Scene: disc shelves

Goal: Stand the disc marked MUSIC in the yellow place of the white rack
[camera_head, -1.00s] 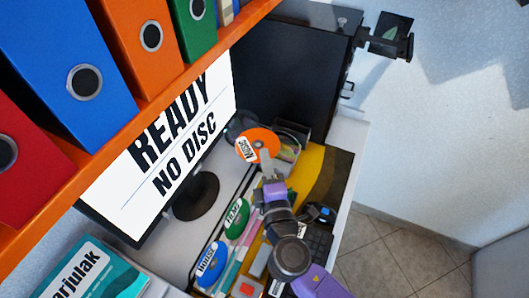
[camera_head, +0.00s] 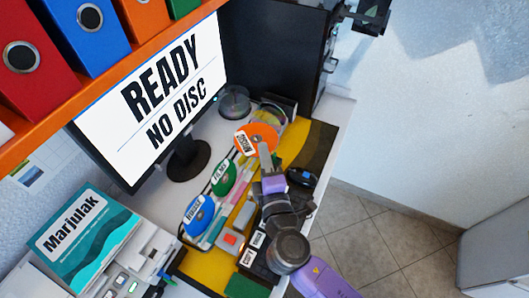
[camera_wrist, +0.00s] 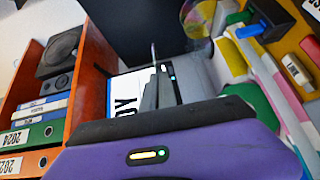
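The orange disc with a white MUSIC label (camera_head: 262,132) is held upright at the tips of my gripper (camera_head: 264,154), above the desk. In the wrist view my gripper's fingers (camera_wrist: 160,92) are close together, and the disc appears only as a thin edge (camera_wrist: 153,53) beyond them. A green disc (camera_head: 223,178) and a blue disc (camera_head: 198,215) stand in a row nearer the front left, apart from the orange one. The white rack is hard to make out among the coloured items beside them, and I cannot clearly identify its yellow place.
An orange shelf (camera_head: 60,118) with binders overhangs the upper left.

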